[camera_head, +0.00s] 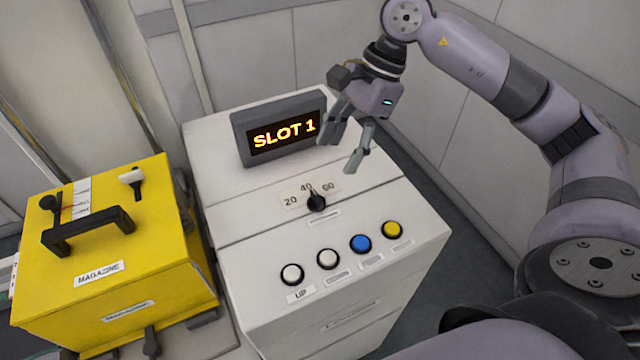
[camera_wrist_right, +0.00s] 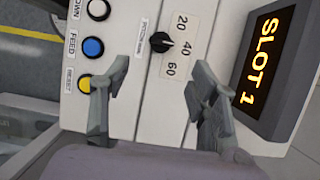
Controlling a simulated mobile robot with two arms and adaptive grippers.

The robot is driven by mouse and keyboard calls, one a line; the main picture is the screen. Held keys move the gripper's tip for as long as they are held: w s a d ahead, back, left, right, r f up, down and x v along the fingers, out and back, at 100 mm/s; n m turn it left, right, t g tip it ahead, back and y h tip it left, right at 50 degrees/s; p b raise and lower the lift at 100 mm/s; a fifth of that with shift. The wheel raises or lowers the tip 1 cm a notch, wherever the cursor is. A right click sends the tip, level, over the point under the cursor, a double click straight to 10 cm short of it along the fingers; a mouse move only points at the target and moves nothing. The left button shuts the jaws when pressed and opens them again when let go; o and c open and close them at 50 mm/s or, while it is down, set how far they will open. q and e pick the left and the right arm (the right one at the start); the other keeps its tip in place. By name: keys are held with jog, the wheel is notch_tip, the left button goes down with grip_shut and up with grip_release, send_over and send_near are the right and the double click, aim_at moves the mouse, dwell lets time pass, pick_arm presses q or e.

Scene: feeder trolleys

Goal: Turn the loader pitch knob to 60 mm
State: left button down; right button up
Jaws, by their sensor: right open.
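The black pitch knob (camera_head: 316,202) sits on the sloped top of the white loader cabinet (camera_head: 250,222), in front of a scale plate (camera_head: 309,192) marked 20, 40 and 60. Its pointer is at about 40. The knob also shows in the right wrist view (camera_wrist_right: 160,42), with the 40 and 60 marks beside it. My right gripper (camera_head: 341,150) is open and empty, above the cabinet's back right part, behind and to the right of the knob. In the right wrist view its fingers (camera_wrist_right: 160,95) are spread, with the knob beyond them. My left gripper is not in view.
A display (camera_head: 283,128) reading SLOT 1 stands behind the knob, close to my right gripper. White, blue (camera_head: 361,243) and yellow (camera_head: 392,230) buttons line the cabinet's front. A yellow magazine (camera_head: 150,255) with a black handle stands at the left. A wall is behind.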

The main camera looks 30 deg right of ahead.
jog(key=p, duration=0.1)
send_over(318, 196)
jog(key=d, duration=0.2)
notch_tip(318, 196, down, 5)
jog(key=shift+d+f, duration=0.15)
jog(key=p+x, duration=0.1)
jog(key=x, duration=0.2)
jog(key=shift+f, duration=0.3)
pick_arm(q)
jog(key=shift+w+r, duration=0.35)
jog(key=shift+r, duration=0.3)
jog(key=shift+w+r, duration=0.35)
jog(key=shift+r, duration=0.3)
pick_arm(e)
jog(key=shift+a+f, duration=0.3)
jog(key=shift+f, duration=0.25)
jog(key=shift+c, duration=0.6)
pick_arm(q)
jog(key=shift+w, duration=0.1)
pick_arm(e)
jog(key=c, duration=1)
